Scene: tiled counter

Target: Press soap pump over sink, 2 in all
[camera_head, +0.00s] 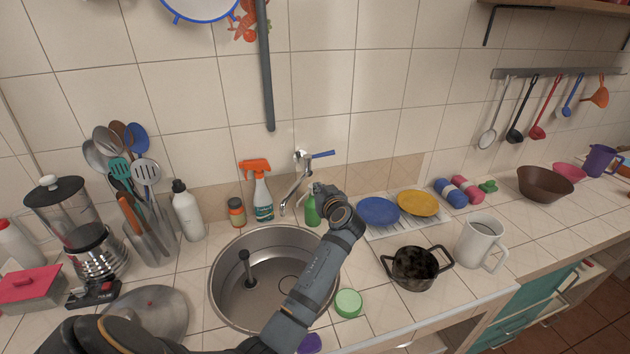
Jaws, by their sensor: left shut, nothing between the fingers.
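The round steel sink (228,292) is set in the tiled counter, with a dark upright object (246,268) in it. The faucet (292,192) with a blue handle stands behind it. A small green bottle (312,212), likely the soap pump, stands at the sink's back right rim; its top is largely hidden by my gripper. My left arm reaches up over the sink's right side. My left gripper (318,190) is shut and empty, at the top of the green bottle; I cannot tell whether it touches. My right gripper is not in view.
A spray bottle (262,196), an orange-brown jar (236,212) and a white bottle (187,212) stand behind and left of the sink. A dish rack with blue (378,211) and yellow plates (417,204), a black pot (415,268) and a white mug (480,242) are right.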

